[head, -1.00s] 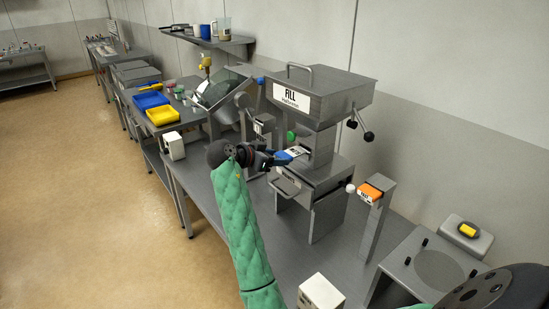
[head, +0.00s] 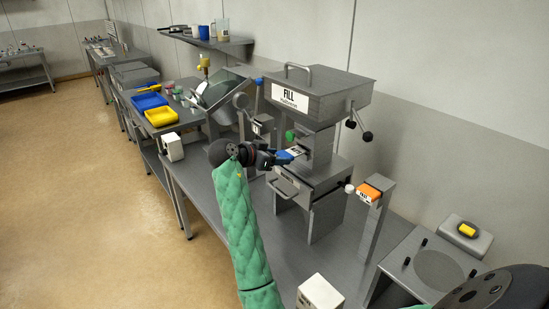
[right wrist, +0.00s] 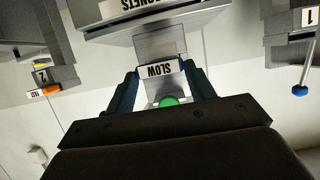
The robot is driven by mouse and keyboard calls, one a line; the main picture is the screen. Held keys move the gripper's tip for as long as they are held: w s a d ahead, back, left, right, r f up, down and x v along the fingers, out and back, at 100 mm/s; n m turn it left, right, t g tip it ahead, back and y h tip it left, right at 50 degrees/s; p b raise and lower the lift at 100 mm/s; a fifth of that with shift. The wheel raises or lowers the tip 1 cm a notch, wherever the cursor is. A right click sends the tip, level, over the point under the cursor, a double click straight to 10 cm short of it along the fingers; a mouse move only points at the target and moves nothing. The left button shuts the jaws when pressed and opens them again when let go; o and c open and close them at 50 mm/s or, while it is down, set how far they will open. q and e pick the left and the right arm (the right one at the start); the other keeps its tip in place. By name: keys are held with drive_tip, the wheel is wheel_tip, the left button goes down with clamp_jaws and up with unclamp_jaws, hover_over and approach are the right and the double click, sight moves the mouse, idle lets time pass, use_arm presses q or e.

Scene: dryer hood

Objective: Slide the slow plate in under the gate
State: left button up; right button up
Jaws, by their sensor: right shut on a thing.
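My right gripper (head: 284,156) is shut on the slow plate (head: 297,150), a small plate with a white label, in front of the FILL machine (head: 318,100). The plate lies roughly level at the machine's narrow neck, above the drawer unit. A green knob (head: 291,135) shows just above the plate. I cannot tell how far the plate's far edge reaches under the gate.
A post with an orange-topped plate (head: 370,191) and a white knob stands right of the machine. Another post with a blue knob (head: 260,81) stands left. A drawer handle (head: 283,187) juts out below the gripper. A white box (head: 320,293) is on the bench.

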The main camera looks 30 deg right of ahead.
sight(297, 150)
use_arm(q)
drive_tip(key=shift+f+b, duration=0.4)
use_arm(e)
drive_tip(key=shift+w+d, duration=0.15)
drive_tip(key=shift+d, duration=1.4)
drive_tip(key=shift+w+d, duration=0.1)
drive_tip(key=shift+d, duration=1.4)
drive_tip(key=o, duration=1.3)
drive_tip(key=shift+o, duration=0.2)
use_arm(q)
drive_tip(key=shift+r, duration=0.1)
drive_tip(key=w+d+r+b, duration=0.1)
drive_tip(key=r, duration=0.7)
drive_tip(key=w+d+r+b, duration=0.1)
drive_tip(key=w+r+b, duration=0.1)
drive_tip(key=r, duration=0.6)
drive_tip(key=shift+w+d+r, duration=0.15)
drive_tip(key=shift+d+r, duration=0.25)
use_arm(e)
drive_tip(key=v, duration=0.7)
drive_tip(key=shift+a+r, duration=0.2)
drive_tip(key=shift+a, duration=0.1)
